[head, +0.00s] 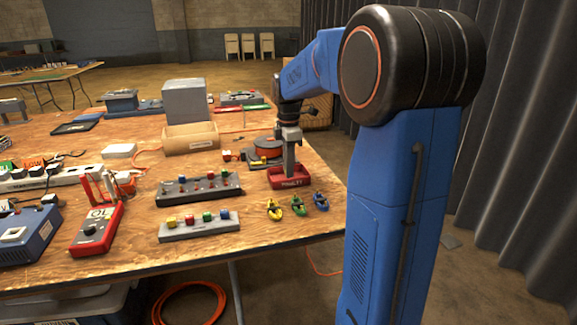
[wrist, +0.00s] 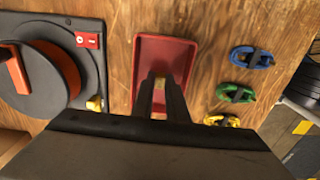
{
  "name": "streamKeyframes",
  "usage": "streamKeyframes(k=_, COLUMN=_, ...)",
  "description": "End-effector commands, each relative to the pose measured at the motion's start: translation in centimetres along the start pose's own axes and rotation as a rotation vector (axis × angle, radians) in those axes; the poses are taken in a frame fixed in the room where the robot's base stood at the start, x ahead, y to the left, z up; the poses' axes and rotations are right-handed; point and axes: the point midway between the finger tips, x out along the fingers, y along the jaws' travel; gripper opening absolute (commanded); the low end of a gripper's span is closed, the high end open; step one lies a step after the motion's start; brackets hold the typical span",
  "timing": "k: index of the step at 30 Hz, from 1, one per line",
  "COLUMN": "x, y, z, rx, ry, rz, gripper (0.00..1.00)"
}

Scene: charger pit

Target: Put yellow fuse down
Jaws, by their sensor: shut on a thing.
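My gripper (wrist: 160,90) is shut on the yellow fuse (wrist: 160,82), a small yellowish piece between the fingertips in the wrist view. Most of the fuse is hidden by the fingers. The red tray (wrist: 178,46) lies directly below the fingers. The fuse cannot be made out in the head view. I cannot tell whether it touches the tray floor.
Yellow (head: 274,209), green (head: 298,204) and blue (head: 321,200) clips lie in front of the tray near the table edge.

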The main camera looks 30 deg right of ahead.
Motion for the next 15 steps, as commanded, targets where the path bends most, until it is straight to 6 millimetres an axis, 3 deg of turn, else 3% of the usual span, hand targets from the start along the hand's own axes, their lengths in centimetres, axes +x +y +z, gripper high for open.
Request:
streamKeyframes(k=10, x=0.59, y=0.00, z=0.00, rx=0.000, ry=0.000, rz=0.000, gripper=0.00)
streamKeyframes(k=11, x=0.59, y=0.00, z=0.00, rx=0.000, ry=0.000, rz=0.000, gripper=0.20)
streamKeyframes(k=12, x=0.59, y=0.00, z=0.00, rx=0.000, ry=0.000, rz=0.000, gripper=0.30)
streamKeyframes(k=15, x=0.59, y=0.00, z=0.00, rx=0.000, ry=0.000, rz=0.000, gripper=0.32)
